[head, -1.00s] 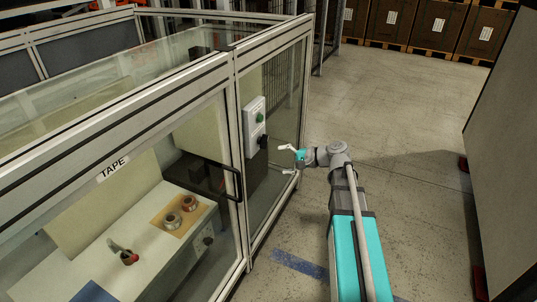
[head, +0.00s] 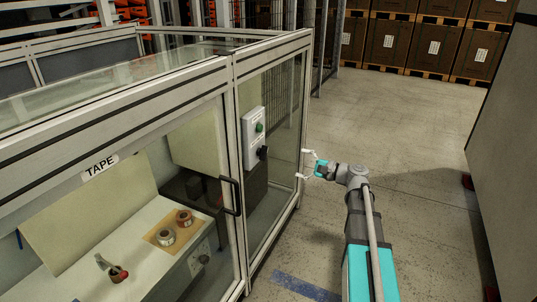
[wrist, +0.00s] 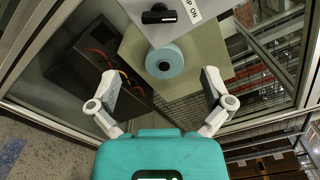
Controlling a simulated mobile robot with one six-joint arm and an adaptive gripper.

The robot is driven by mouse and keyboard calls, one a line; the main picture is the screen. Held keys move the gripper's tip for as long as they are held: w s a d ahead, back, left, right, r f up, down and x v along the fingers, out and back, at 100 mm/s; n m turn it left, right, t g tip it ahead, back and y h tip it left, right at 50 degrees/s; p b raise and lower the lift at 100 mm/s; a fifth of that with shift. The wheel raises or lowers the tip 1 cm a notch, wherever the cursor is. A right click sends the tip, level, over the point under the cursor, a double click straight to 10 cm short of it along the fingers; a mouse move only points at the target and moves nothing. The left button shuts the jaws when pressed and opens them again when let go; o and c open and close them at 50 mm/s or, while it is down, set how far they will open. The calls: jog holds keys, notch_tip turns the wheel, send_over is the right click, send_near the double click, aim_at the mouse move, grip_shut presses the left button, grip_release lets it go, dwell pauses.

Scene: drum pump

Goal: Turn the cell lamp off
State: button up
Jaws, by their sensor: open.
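A light grey switch box (head: 251,140) is on the cell's side panel, with a green button (head: 259,127) above a black knob (head: 263,152). My gripper (head: 305,165) is open and empty, to the right of the box and apart from it. In the wrist view, the open fingers of my gripper (wrist: 160,88) point up the picture. Beyond them, a black bar-shaped knob (wrist: 160,15) sits on a grey face at the top edge, beside a partly cut-off label ending in "P ON" (wrist: 187,8). The lamp cannot be made out.
The framed glass cell (head: 235,100) fills the left, with a black door handle (head: 232,196) and a table holding tape rolls (head: 168,236). A grey partition (head: 490,150) stands at right. Floor between is clear. In the wrist view, a pale blue-green disc (wrist: 165,62) lies beyond the fingers.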

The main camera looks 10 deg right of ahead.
aim_at(265, 153)
jog(key=shift+w+a, duration=0.1)
jog(key=shift+x, duration=6.75)
